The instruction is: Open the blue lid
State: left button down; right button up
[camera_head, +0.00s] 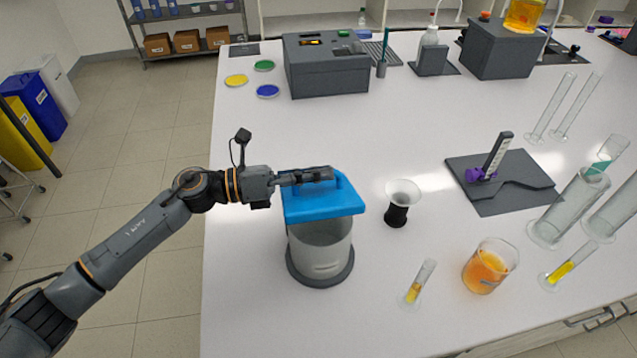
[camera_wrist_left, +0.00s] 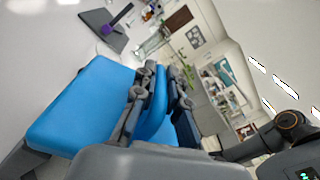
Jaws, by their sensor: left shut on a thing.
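The blue lid (camera_head: 322,207) sits on top of a clear cylindrical container (camera_head: 320,250) with a dark grey base, near the table's left edge. The lid has a raised blue handle on top. My left gripper (camera_head: 328,174) reaches in from the left and is shut on that handle. In the left wrist view the blue lid (camera_wrist_left: 80,108) fills the left side, and the fingers of my left gripper (camera_wrist_left: 158,98) stand on either side of the blue handle. The lid looks level in the head view, and I cannot tell any gap below it. My right gripper is not in view.
A black-and-white funnel-like cup (camera_head: 400,203) stands just right of the container. A vial (camera_head: 420,284), a beaker of orange liquid (camera_head: 487,268) and tall glass cylinders stand further right. A dark grey box (camera_head: 326,68) stands behind. The table between is clear.

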pick_arm(q)
jog(key=w+n, duration=0.1)
jog(key=w+r+n, duration=0.1)
jog(key=w+n, duration=0.1)
jog(key=shift+w+a+r+n, duration=0.1)
jog(key=shift+a+r+n, duration=0.1)
jog(key=shift+a+n, duration=0.15)
jog(key=shift+w+a+n, duration=0.1)
jog(key=shift+w+n, duration=0.6)
jog(key=shift+n, duration=0.15)
jog(key=shift+w+a+n+b, duration=0.1)
jog(key=shift+w+n+b, duration=0.4)
jog(key=shift+n, duration=0.1)
jog(key=shift+w+a+b, duration=0.1)
jog(key=shift+w+b, duration=0.3)
jog(key=shift+w, duration=0.3)
jog(key=c, duration=1.4)
grip_release()
jog(key=shift+o, duration=0.2)
jog(key=shift+a, duration=0.15)
jog(key=s+a, duration=0.2)
jog(key=a, duration=0.9)
jog(key=shift+s+a, duration=0.15)
jog(key=shift+a, duration=0.15)
